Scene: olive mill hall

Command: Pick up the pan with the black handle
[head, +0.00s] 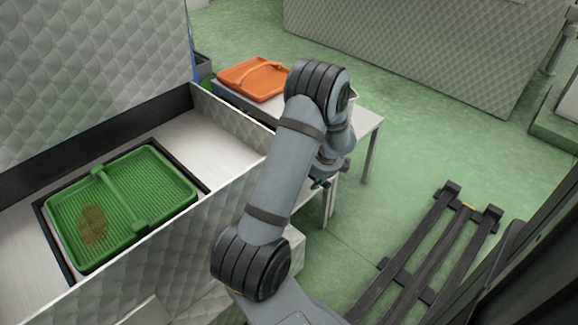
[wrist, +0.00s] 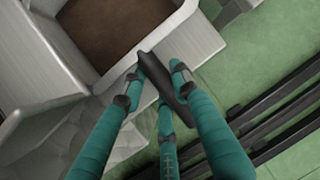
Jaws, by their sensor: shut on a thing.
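In the wrist view, the pan (wrist: 202,38) is a pale grey, square-cornered vessel with a brown inside. Its black handle (wrist: 157,72) reaches down from the rim between my teal fingers. My gripper (wrist: 158,82) is shut on this handle, with fingers on both sides of it. In the head view, my gripper (head: 322,182) is mostly hidden behind my arm, beside the small table. The pan cannot be made out clearly there, as my arm covers that spot.
A green ribbed tray (head: 150,243) with a brown patch lies in the metal basin (head: 232,152) at left. An orange tray (head: 240,88) lies on the table (head: 368,122) behind my arm. A dark slatted rack (head: 425,240) stands at right on open green floor.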

